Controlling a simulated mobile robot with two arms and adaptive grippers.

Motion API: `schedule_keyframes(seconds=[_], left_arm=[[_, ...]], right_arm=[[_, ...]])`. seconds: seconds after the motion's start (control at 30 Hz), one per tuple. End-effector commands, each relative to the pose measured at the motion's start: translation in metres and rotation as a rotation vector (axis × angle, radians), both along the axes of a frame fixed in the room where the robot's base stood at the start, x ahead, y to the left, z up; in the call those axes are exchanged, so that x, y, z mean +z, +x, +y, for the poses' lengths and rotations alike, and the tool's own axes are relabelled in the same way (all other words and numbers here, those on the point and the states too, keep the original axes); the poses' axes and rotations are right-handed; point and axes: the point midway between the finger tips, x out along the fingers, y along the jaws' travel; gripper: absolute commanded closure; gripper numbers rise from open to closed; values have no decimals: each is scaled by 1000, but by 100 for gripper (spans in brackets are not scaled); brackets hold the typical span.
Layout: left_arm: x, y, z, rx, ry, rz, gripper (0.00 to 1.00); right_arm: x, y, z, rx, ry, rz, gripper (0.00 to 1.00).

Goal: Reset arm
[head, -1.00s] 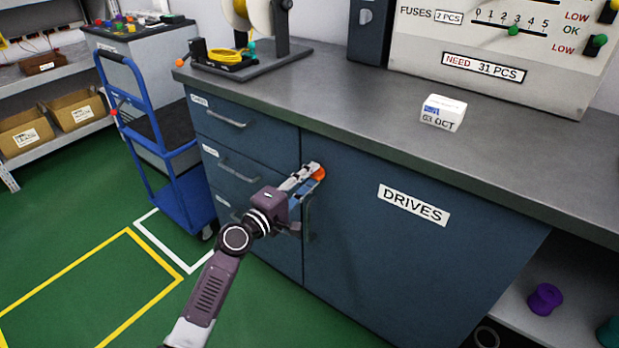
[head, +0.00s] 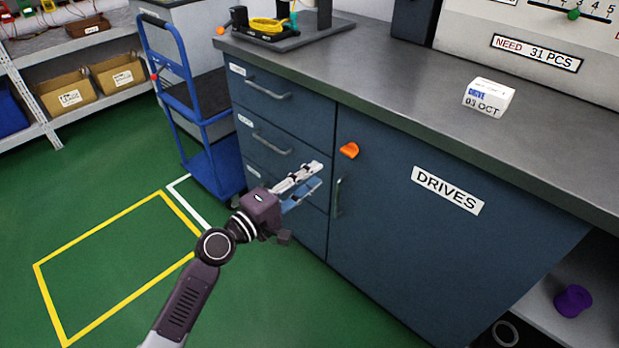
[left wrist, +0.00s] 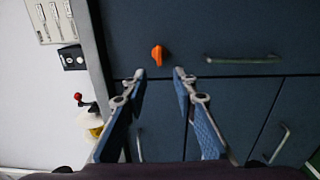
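My left gripper (head: 318,174) is open and empty. Its two fingers are apart in front of the drawer fronts, left of the DRIVES cabinet door (head: 400,240). An orange knob (head: 349,150) sits near the door's upper left corner, clear of the fingers. In the left wrist view the orange knob (left wrist: 157,54) shows beyond the fingertips (left wrist: 160,72), with nothing between the fingers. The DRIVES door looks shut, and its handle (head: 338,197) is below the knob. My right gripper is not in view.
The grey worktop (head: 420,90) carries a white box (head: 488,98) marked 03 OCT and a spool stand (head: 275,33). A blue cart (head: 205,130) stands left of the drawers. Green floor with yellow lines (head: 110,262) is free at the left.

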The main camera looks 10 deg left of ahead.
Motion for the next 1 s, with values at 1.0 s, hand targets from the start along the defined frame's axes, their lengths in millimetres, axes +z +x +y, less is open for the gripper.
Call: schedule_keyframes(seconds=[1.0], left_arm=[[-251, -79, 76, 62, 683, 296, 74]], right_arm=[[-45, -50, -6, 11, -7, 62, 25]])
